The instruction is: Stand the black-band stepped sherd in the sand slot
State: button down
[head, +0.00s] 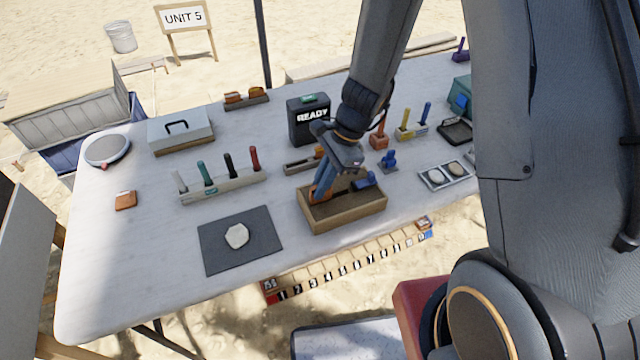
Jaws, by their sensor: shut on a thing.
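My gripper (321,190) reaches down into the left part of the wooden sand box (346,219). It is shut on an orange-brown piece (313,196), mostly hidden by the fingers, low at the sand by the box's left end. I take this piece to be the sherd; its black band and stepped edge cannot be made out. Whether it touches the sand or stands in a slot cannot be told. A blue object (366,181) sits at the box's right rear. The slot itself is hidden or too small to see.
A pale sherd lies on a dark mat (213,254) left of the box. A rack of coloured-handled tools (222,188) stands behind the mat. A black READY box (308,122) stands behind my gripper. A number scale (345,268) runs along the front edge.

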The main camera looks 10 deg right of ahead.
jog(key=shift+f+b, duration=0.7)
jog(key=shift+f, duration=0.2)
jog(key=c, duration=1.8)
grip_release()
jog(key=shift+b+v, duration=0.3)
jog(key=shift+v, duration=3.6)
jog(key=shift+s+d+r+n+t+h, duration=0.4)
jog(key=shift+s+d+r+n+h, duration=0.35)
jog(key=shift+s+d+r+n, duration=1.25)
jog(key=shift+s+d+r+n+t+h, duration=0.6)
jog(key=shift+d+n, duration=0.7)
jog(key=shift+n, duration=1.65)
jog(key=shift+s+d+r+n+t+h, duration=0.2)
jog(key=shift+s+d+r+n+h, duration=0.8)
jog(key=shift+s+d+n, duration=1.05)
